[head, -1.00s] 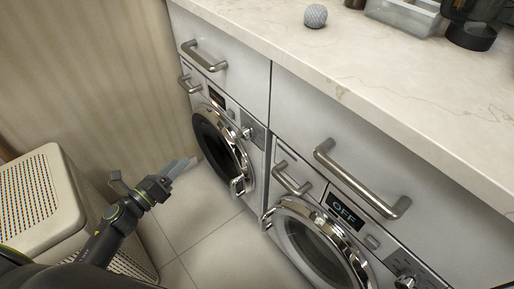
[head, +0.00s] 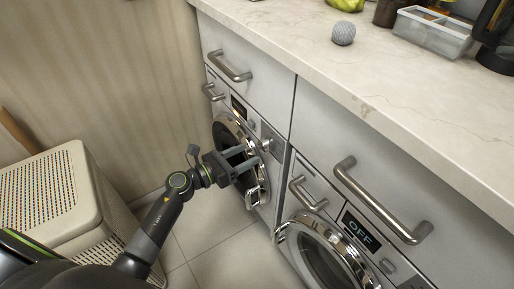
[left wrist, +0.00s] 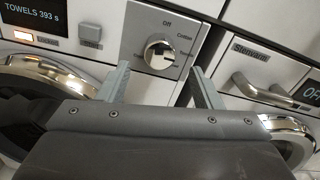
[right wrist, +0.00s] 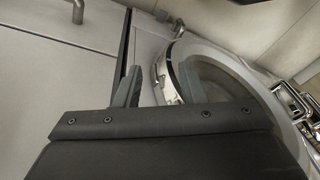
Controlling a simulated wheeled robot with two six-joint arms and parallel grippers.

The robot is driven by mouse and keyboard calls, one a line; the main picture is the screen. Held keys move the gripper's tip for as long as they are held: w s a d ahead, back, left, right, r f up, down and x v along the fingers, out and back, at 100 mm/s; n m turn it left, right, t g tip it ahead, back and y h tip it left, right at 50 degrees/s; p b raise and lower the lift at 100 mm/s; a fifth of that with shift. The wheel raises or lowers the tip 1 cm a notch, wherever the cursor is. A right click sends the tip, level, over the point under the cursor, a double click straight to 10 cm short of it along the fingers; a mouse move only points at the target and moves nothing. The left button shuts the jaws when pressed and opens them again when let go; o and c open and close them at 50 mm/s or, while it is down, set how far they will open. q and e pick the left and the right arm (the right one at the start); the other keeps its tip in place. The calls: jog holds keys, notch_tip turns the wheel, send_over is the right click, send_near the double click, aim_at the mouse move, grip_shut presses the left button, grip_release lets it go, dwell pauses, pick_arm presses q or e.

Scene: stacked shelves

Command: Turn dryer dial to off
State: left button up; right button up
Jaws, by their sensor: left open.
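The dryer (head: 272,192) is the left front-loading machine, and its display (left wrist: 33,17) reads "TOWELS 393 s". Its round chrome dial (left wrist: 158,53) sits on a grey panel (left wrist: 138,22) with "Off" printed at the top; exactly where it points is hard to tell. In the head view the dial (head: 267,145) is just past my left fingertips. My left gripper (head: 248,160) is open and empty, and in the left wrist view the dial shows between and beyond its fingers.
A second machine (head: 325,250) on the right shows "OFF". Drawer handles (head: 380,203) stick out above both machines. A perforated hamper (head: 85,165) stands at the left. The counter (head: 330,80) holds a grey ball (head: 343,33) and a clear tray (head: 433,32). The floor between is clear.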

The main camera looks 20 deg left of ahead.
aim_at(261, 148)
pick_arm(q)
jog(key=shift+x, duration=2.4)
jog(key=c, duration=1)
